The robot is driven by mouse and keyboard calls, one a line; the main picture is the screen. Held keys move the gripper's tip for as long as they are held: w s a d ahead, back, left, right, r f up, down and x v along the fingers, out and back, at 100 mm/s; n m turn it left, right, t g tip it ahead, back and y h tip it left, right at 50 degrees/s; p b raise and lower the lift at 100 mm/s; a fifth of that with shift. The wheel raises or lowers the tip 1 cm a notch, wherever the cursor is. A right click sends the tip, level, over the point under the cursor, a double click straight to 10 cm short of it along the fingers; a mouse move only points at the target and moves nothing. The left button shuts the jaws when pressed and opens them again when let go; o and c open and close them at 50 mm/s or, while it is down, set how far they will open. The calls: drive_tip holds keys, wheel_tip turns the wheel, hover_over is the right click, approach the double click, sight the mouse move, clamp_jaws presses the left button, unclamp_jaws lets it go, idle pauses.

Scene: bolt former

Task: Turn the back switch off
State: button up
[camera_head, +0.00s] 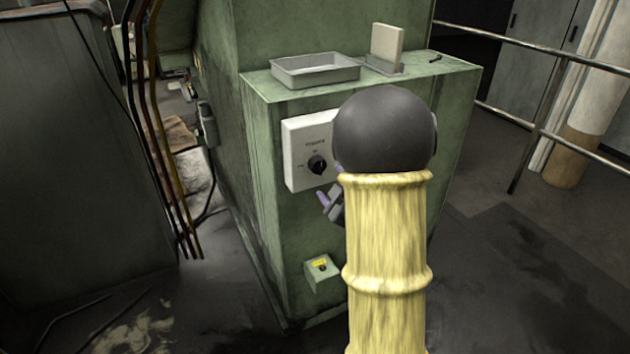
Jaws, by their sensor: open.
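A white control box (298,176) is fixed to the front of the green machine. It carries a black rotary knob (317,164) with small lettering around it, too small to read. I cannot tell whether this knob is the back switch. My gripper (331,185) is open beside the box's lower right part, below and right of the knob. Its purple-tipped fingers show apart and nothing shows between them. The rest of my gripper and the right part of the box are hidden behind my arm.
A metal railing (560,60) runs at right. Floor is open at lower right.

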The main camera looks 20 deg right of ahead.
drive_tip(key=shift+s+d+f+n+t+y+b, duration=0.15)
drive_tip(key=shift+d+n+t+y+b, duration=0.15)
drive_tip(key=shift+n+t, duration=0.15)
drive_tip(key=shift+w+d+f+n+t+y+b, duration=0.1)
drive_tip(key=shift+d+f+n+t+y+b, duration=0.1)
drive_tip(key=shift+n+t+y+b, duration=0.25)
